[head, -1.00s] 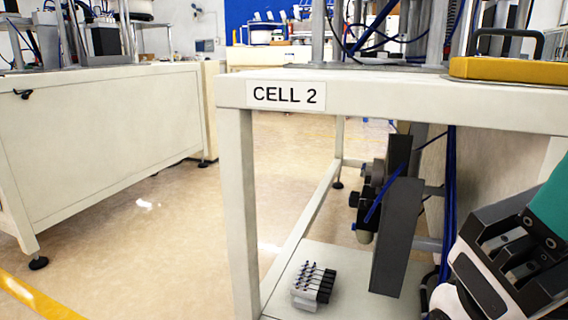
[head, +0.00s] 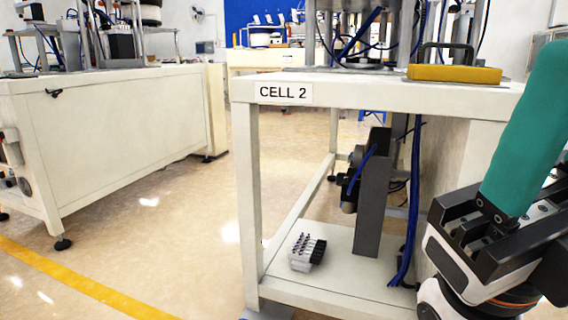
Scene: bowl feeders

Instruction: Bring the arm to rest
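My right arm's end (head: 490,235), black and white, shows at the lower right, in front of the cell 2 table. A long teal piece (head: 528,130) rises from it, tilted up to the right. I cannot tell whether that piece is part of the gripper or something in it. The fingertips are not clearly visible. My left gripper is out of view.
The cell 2 table (head: 400,93) stands close, with a yellow handled block (head: 455,74) on top. A small valve block (head: 306,252) sits on its lower shelf (head: 340,278). A cream cabinet (head: 130,140) stands left. The floor between is clear.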

